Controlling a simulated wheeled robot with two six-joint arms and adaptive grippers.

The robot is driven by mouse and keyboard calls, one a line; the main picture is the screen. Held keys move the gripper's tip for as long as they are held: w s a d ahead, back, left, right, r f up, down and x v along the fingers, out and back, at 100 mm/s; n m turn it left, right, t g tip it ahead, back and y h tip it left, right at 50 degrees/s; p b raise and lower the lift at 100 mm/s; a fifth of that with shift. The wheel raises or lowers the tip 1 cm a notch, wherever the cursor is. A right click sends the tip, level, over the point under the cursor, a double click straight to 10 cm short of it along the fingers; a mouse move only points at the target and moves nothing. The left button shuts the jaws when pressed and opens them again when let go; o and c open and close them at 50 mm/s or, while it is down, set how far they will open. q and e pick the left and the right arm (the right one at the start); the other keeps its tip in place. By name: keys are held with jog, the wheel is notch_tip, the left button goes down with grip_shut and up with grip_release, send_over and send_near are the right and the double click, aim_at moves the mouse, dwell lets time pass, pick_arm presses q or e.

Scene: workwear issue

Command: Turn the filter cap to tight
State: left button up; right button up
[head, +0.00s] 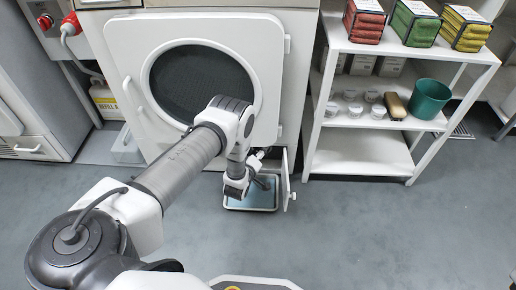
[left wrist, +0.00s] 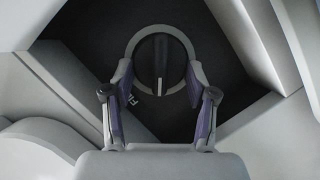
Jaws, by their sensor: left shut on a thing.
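The filter cap (left wrist: 160,66) is a round dark disc with a pale rim and a raised grip bar, which stands upright in the left wrist view. It sits in a dark recess, with part of a printed label beside it. My left gripper (left wrist: 159,82) has one finger on each side of the cap and is shut on it. In the head view my left gripper (head: 257,161) is low at the front of the white machine (head: 118,38), and the arm hides the cap there. My right gripper is not in view.
A small flap door (head: 286,182) stands open just right of the gripper. A shallow tray (head: 251,207) lies on the floor below. A white shelf (head: 360,154) with coloured packs, small jars, a brush and a green bucket (head: 430,98) stands right. The front floor is clear.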

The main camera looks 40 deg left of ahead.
pick_arm(q)
jog(key=m, duration=0.1)
jog(key=m+g+y+p, duration=0.1)
jog(key=m+p, duration=0.1)
jog(key=shift+w+d+r+g, duration=0.2)
jog(key=shift+d+r+g, duration=0.1)
jog(key=shift+d+m+g+y, duration=0.1)
jog(key=shift+m+g+y, duration=0.3)
jog(key=shift+m+y, duration=0.45)
jog(key=shift+w+d+m+g+y, duration=0.15)
jog(key=shift+m+g+y, duration=0.2)
jog(key=shift+m, duration=0.7)
jog(key=o, duration=1.2)
jog(key=shift+c, duration=0.2)
jog(key=v, duration=1.2)
jog(key=shift+f, duration=0.1)
